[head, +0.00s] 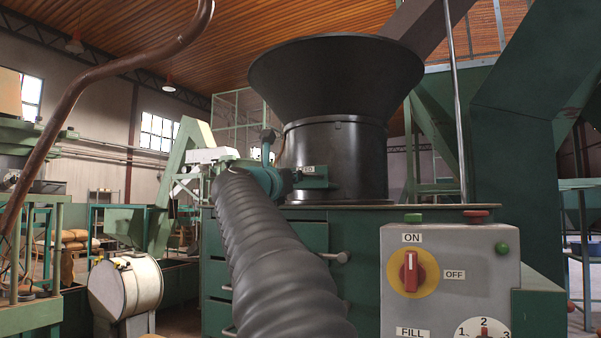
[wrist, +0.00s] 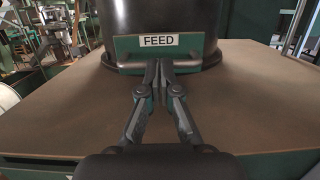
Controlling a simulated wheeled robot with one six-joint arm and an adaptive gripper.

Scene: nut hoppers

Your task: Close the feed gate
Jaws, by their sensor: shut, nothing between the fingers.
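The feed gate (wrist: 188,47) is a green plate with a white FEED label and a pale bar handle across its lower front. In the head view, the gate (head: 316,182) sticks out from the left side of the black hopper's neck (head: 345,160). My gripper (wrist: 164,66) is shut and empty, with its fingertips at the middle of the handle. They seem to touch or nearly touch it; the exact contact cannot be told. In the head view my arm hides part of the gripper.
The hopper stands on a brown-topped green cabinet (wrist: 70,112) with drawer handles. A grey control box (head: 450,270) with a red ON/OFF knob stands at the front right. A white drum (head: 125,287) is at the left. The cabinet top around the gate is clear.

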